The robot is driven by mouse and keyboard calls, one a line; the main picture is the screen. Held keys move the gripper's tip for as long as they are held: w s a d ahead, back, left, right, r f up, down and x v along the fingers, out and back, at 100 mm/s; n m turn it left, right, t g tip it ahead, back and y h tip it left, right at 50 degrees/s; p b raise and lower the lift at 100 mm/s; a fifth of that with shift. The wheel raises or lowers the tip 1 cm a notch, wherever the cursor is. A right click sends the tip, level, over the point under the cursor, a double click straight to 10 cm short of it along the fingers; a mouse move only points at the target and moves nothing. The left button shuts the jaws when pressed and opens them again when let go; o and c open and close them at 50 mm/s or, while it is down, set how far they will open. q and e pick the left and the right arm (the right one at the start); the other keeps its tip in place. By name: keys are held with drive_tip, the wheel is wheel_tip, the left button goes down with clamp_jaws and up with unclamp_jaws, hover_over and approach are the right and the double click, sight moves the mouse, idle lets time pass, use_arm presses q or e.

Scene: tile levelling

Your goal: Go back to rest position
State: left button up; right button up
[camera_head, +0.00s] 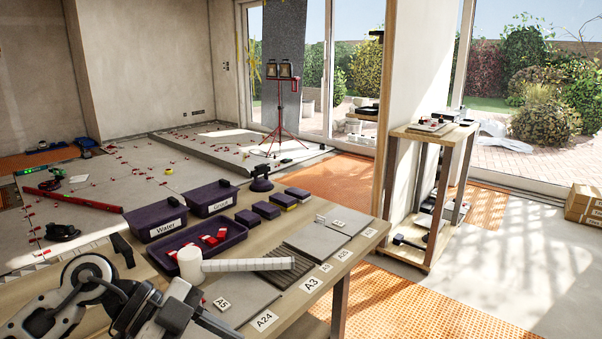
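My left arm comes in at the bottom left, and my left gripper (165,312) is low at the near edge of the worktable (345,262). Its fingers are not clearly visible, so I cannot tell whether it is open or shut. My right gripper is not in view. A white mallet (190,265) lies on the table just beyond my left gripper, its handle pointing right over a dark ridged piece (285,272).
On the table are a Water box (156,218), a Grout box (210,198), a purple tray (238,232) with red-and-white pieces, purple blocks (265,210) and grey tiles (316,240). A wooden shelf (432,135) stands right. Tiled floor (130,175) lies behind.

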use_arm(q)
drive_tip(key=s+d+r+t+h, duration=0.25)
drive_tip(key=d+r+h, duration=0.25)
drive_tip(key=d+h, duration=0.3)
drive_tip(key=w+a+f+n+t+y+p, duration=0.1)
drive_tip(key=w+a+f+n+t+y, duration=0.15)
drive_tip(key=a+n+t+y, duration=0.4)
drive_tip(key=w+a+f+n+t+y+p, duration=0.1)
drive_tip(key=f+n+t+y, duration=0.25)
drive_tip(key=n+t, duration=0.65)
drive_tip(key=s+a+f+n+g+y, duration=0.1)
drive_tip(key=s+f+g+y, duration=0.1)
drive_tip(key=s+f, duration=0.3)
drive_tip(key=s+a+f+n+g+y, duration=0.1)
drive_tip(key=s+f+g, duration=0.4)
drive_tip(key=f, duration=0.6)
drive_tip(key=shift+s+a+f+n+y, duration=0.3)
drive_tip(key=shift+s+a+y, duration=0.25)
drive_tip(key=shift+y, duration=0.65)
